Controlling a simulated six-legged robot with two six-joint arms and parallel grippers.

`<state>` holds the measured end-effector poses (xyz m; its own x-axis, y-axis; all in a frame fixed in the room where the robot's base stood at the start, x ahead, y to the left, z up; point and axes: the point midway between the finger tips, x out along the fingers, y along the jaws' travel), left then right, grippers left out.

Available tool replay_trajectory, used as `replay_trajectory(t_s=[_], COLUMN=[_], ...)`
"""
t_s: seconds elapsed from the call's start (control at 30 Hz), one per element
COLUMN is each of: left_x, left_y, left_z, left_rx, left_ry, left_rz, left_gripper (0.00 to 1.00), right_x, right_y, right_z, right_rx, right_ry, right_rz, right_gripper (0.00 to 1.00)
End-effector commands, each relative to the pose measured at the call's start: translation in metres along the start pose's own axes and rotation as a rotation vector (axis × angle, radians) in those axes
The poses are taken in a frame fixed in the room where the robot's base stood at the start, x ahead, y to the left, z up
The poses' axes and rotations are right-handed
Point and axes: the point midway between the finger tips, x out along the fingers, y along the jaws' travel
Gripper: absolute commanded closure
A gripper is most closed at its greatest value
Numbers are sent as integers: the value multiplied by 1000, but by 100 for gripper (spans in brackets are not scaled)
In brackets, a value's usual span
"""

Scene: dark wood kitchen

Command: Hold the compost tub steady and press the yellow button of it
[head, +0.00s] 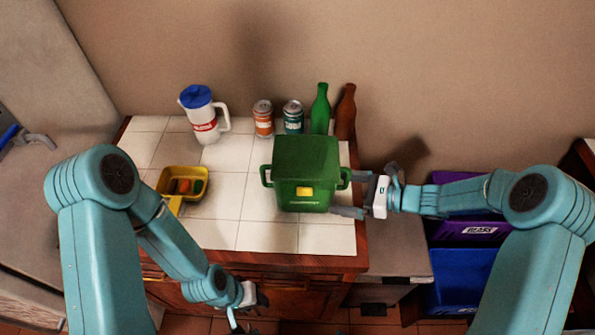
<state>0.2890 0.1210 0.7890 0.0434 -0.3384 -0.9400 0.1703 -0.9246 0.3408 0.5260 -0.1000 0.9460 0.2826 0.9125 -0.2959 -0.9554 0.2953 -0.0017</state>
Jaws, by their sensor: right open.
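The green compost tub (306,158) stands upright on the white tiled counter, with a handle on each side. Its yellow button (304,191) is on the front, facing me. My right gripper (354,194) is open at the tub's right side, its fingers near the right handle. I cannot tell whether a finger touches the tub. My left gripper (250,318) is low at the bottom edge of the view, in front of the counter and away from the tub. Its fingers are mostly cut off, so its opening is unclear.
The counter (265,236) also holds a yellow scoop (172,199) with small items, a white jug with a blue lid (204,115), two cans (263,118) and two bottles (319,110). Purple (465,230) and blue bins (462,280) stand right. The counter's front middle is clear.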

Motion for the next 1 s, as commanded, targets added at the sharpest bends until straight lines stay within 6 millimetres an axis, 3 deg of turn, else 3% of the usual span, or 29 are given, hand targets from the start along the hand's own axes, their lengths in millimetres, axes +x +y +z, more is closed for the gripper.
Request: replay_trajectory(t_s=[0.27,0.7,1.0], left_x=[3,27,38], left_y=[-1,-10,-14], left_z=[0,-1,-1], left_rx=[0,0,0], left_ry=[0,0,0], left_rz=[0,0,0], left_gripper=[57,57,57], right_x=[5,74,99], right_y=[-1,0,-1], right_z=[-2,-6,-2], right_rx=[0,-2,0], right_ry=[0,1,1], right_rz=[1,3,1], right_gripper=[0,0,0])
